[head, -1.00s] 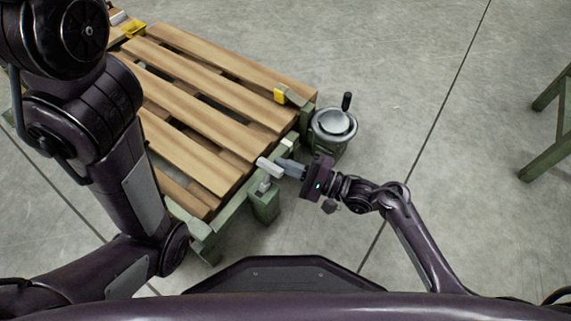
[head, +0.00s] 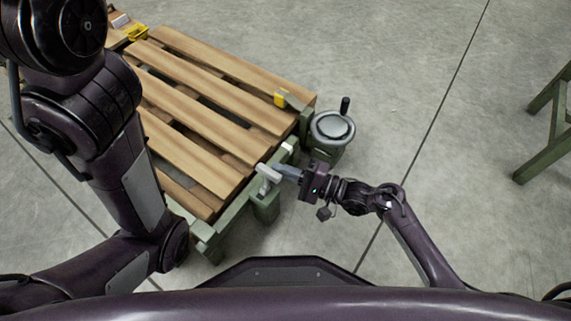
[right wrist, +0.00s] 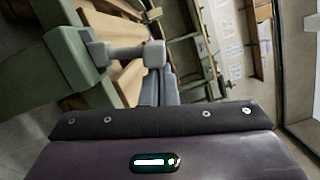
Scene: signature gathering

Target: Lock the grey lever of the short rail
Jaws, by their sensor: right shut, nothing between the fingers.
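The grey lever (head: 267,172) sits on the green short rail (head: 232,212) at the near right edge of the pallet frame. In the right wrist view the lever (right wrist: 125,53) is a pale bar with a thicker end, reaching from a green block toward my fingers. My right gripper (head: 280,172) is shut and empty, with its fingertips at the lever's free end. In the right wrist view the grey fingers (right wrist: 161,80) are right beside that end; whether they touch it I cannot tell. My left arm shows at the left, but its gripper is out of view.
The wooden pallet (head: 205,100) lies on the green frame. A grey handwheel with a black handle (head: 332,127) stands just beyond my right gripper. A green stand (head: 550,140) is at far right. Floor between is clear.

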